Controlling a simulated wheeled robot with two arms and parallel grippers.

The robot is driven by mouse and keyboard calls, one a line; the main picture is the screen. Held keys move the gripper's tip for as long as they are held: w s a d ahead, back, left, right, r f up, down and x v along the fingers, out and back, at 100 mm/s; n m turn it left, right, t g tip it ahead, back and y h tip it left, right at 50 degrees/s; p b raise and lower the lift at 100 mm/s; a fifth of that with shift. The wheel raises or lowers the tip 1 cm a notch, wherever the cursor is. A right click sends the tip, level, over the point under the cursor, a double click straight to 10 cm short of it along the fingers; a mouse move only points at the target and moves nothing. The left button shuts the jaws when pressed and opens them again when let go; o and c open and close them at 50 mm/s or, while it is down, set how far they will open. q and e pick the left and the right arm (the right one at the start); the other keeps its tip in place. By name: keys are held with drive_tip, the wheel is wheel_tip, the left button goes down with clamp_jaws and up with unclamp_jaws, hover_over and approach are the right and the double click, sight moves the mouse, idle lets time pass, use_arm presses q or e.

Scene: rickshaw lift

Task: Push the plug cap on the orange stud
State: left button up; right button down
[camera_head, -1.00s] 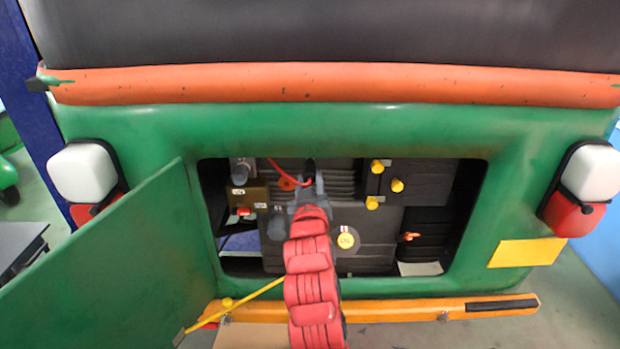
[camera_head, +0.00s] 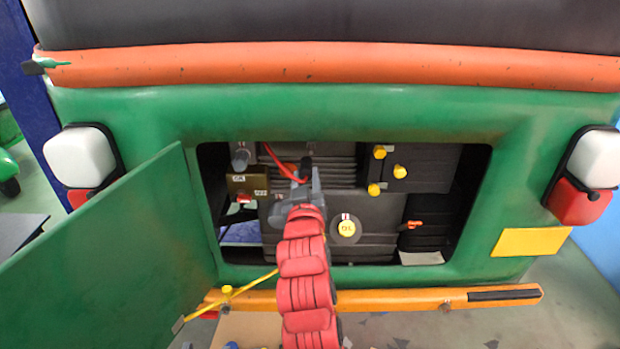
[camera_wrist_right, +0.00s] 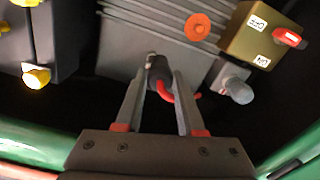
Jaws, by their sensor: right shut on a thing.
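My right gripper (camera_head: 306,177) reaches into the green vehicle's open engine bay in the head view. In the right wrist view its fingers (camera_wrist_right: 160,78) are shut on the dark plug cap (camera_wrist_right: 157,71), which has a red lead (camera_wrist_right: 170,95) running from it. The round orange stud (camera_wrist_right: 197,27) shows above and to the right of the cap in that view, apart from it. My left gripper is not in view.
A switch box (camera_head: 246,186) with a red switch lies left of my gripper. Yellow knobs (camera_head: 399,171) and a small orange lever (camera_head: 411,225) are at the right. The open green door (camera_head: 100,255) stands at the left, and an orange bumper (camera_head: 390,299) runs below the opening.

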drive_tip(key=s+a+f+b, duration=0.1)
drive_tip(key=a+f+b, duration=0.4)
drive_tip(key=f+b, duration=0.1)
drive_tip(key=shift+s+f+b, duration=0.25)
drive_tip(key=shift+s+b, duration=0.1)
drive_tip(key=shift+b, duration=0.45)
drive_tip(key=w+b, duration=0.2)
drive_tip(key=w, duration=0.4)
drive_tip(key=shift+b, duration=0.35)
idle(2.7)
drive_tip(key=shift+w+b, duration=0.25)
drive_tip(key=shift+b, duration=0.3)
idle(1.0)
drive_tip(key=shift+w, duration=0.35)
idle(1.0)
